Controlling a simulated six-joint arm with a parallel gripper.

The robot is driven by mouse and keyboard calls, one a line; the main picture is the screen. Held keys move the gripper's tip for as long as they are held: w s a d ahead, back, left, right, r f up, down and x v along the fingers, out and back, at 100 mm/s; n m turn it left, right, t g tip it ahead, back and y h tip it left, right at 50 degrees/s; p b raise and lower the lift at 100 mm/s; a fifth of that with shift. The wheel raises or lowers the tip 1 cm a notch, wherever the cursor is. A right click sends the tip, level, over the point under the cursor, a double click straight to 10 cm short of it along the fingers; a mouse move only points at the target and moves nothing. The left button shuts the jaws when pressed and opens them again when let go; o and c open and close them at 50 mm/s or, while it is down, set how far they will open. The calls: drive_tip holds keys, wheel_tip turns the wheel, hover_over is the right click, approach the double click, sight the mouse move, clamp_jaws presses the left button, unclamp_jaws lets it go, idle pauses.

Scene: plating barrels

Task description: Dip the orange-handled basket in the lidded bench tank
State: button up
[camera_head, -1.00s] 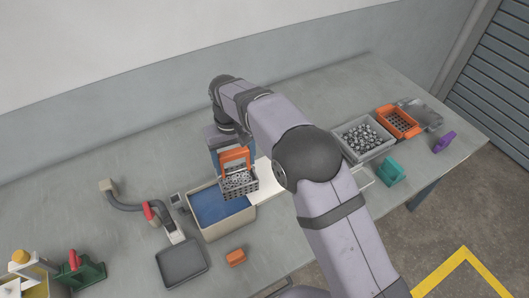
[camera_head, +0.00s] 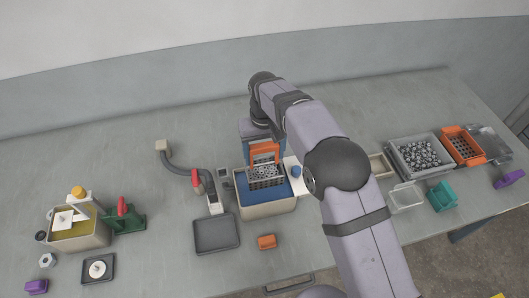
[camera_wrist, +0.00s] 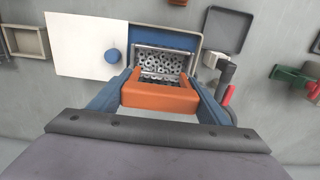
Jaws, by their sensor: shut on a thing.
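My gripper (camera_head: 265,146) is shut on the orange handle (camera_wrist: 160,97) of a grey perforated basket (camera_head: 266,172), between its blue fingers. The basket is upright and holds small metal parts, which also show in the wrist view (camera_wrist: 160,64). It is within the opening of the beige bench tank (camera_head: 268,210), over or in the blue liquid (camera_head: 262,197). I cannot tell how deep its underside sits. The tank's white lid (camera_wrist: 85,45), with a blue knob (camera_wrist: 112,56), is off and lies beside the tank, partly hidden by my arm in the head view.
A grey tray (camera_head: 216,235) and a red-handled pipe fixture (camera_head: 196,180) stand left of the tank. An orange block (camera_head: 267,241) lies in front. A second tank with yellow liquid (camera_head: 80,240) is far left. Bins of parts (camera_head: 419,157) stand at right.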

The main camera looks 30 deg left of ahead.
sight(264, 174)
drive_tip(key=shift+f+b, duration=4.3)
drive_tip(key=shift+f, duration=1.5)
drive_tip(key=shift+r, duration=0.1)
drive_tip(key=shift+r+p, duration=0.85)
drive_tip(key=shift+r, duration=0.15)
drive_tip(key=shift+f, duration=0.15)
drive_tip(key=shift+f+b, duration=0.6)
drive_tip(key=shift+f, duration=0.4)
drive_tip(key=shift+r, duration=0.15)
drive_tip(key=shift+r+p, duration=0.8)
drive_tip(key=shift+r, duration=0.2)
drive_tip(key=shift+f, duration=0.15)
